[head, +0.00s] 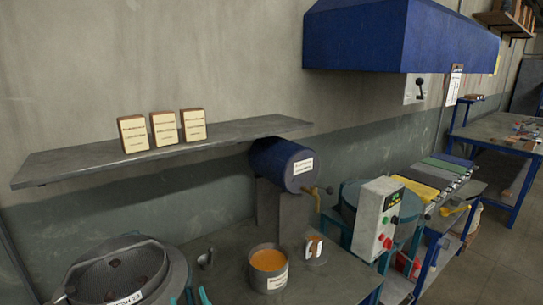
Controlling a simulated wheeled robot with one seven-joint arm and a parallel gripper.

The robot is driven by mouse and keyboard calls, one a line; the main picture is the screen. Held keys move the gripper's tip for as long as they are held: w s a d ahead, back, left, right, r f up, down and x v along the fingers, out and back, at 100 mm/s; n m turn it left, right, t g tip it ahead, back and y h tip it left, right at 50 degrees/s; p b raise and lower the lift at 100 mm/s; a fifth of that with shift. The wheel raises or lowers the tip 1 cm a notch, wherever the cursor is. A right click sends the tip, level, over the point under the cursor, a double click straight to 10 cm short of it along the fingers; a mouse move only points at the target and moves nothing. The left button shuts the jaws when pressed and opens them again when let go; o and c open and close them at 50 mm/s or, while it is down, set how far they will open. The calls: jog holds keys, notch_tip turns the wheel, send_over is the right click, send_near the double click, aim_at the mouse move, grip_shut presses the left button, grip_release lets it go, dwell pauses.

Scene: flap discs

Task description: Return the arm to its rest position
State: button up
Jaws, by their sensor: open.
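No part of my arm can be made out for certain in the head view, and my gripper is not in view. Whether it holds anything cannot be seen. Two short teal pieces (204,296) show at the bottom edge beside the sieve; what they belong to cannot be told.
A grey bench (225,270) carries an orange-filled pot (268,282), a small cup (315,255) and a blue drum (276,163). A round sieve (117,275) stands left. A wall shelf (75,165) holds three boxes (163,131). A control box (377,218) stands right, below a blue hood (395,40).

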jog(key=s+d+f+m+h, duration=0.45)
jog(key=s+f, duration=0.25)
jog(key=f, duration=0.2)
jog(key=s+d+f+m+h, duration=0.35)
jog(key=s+d+f, duration=0.2)
jog(key=f, duration=0.35)
jog(key=s+d+f+n+g+h, duration=0.1)
jog(key=s+d, duration=0.3)
jog(key=s, duration=0.6)
jog(key=s+d+f+n+g+h, duration=0.1)
jog(key=s+d+f, duration=0.3)
jog(key=s, duration=0.7)
jog(key=shift+s+g, duration=0.2)
jog(key=shift+g, duration=0.1)
